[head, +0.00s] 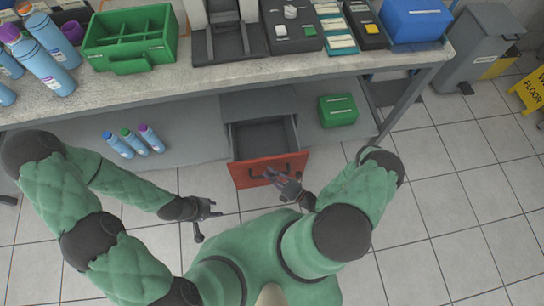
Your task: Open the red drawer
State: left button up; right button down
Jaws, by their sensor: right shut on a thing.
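The red drawer (247,173) is under the bench and stands pulled out, its grey inside (265,137) showing and looking empty. Its dark handle is on the red front, partly covered by my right gripper (272,176). My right gripper is at the handle and shut on it. My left gripper (202,224) is in front of the bench, left of the drawer and apart from it. Its fingers are spread, with nothing between them.
The bench top (215,78) holds a green carrier (130,38), blue bottles (42,65), trays and a blue box (415,20). Small bottles (133,141) and a green box (338,110) are on the lower shelf. A grey bin (475,50) stands right.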

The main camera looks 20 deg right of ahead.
jog(key=s+a, duration=0.1)
jog(key=s, duration=0.5)
jog(key=shift+a+b, duration=0.15)
jog(key=shift+b, duration=0.2)
jog(key=c, duration=1.3)
grip_release()
jog(key=v, duration=1.2)
